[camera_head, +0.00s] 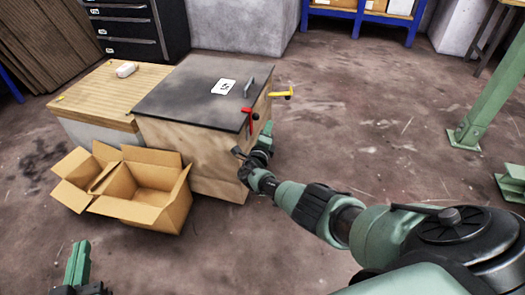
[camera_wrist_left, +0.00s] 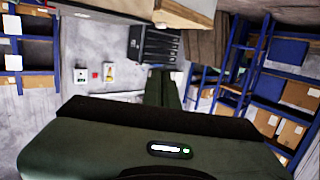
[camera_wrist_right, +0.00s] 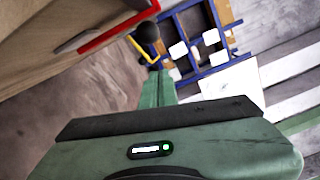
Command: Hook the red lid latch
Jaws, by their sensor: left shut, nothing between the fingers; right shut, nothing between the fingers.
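The red lid latch (camera_head: 250,117) is on the front right edge of the wooden box (camera_head: 205,160), at its dark lid (camera_head: 185,90). In the right wrist view the red latch (camera_wrist_right: 112,30) runs across the top, near a dark round knob. My right gripper (camera_head: 267,129) is shut and empty, beside the box's right front corner, just right of and below the latch. Its fingers (camera_wrist_right: 157,88) show a gap to the red latch. My left gripper (camera_head: 78,262) is shut and empty at the lower left, far from the box; its fingers show in the left wrist view (camera_wrist_left: 163,88).
A yellow latch (camera_head: 281,94) sticks out from the box's right side. The lid carries a grey handle (camera_head: 249,87) and a white label. An open cardboard box (camera_head: 140,195) stands in front, a wood-topped crate (camera_head: 105,90) to the left.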

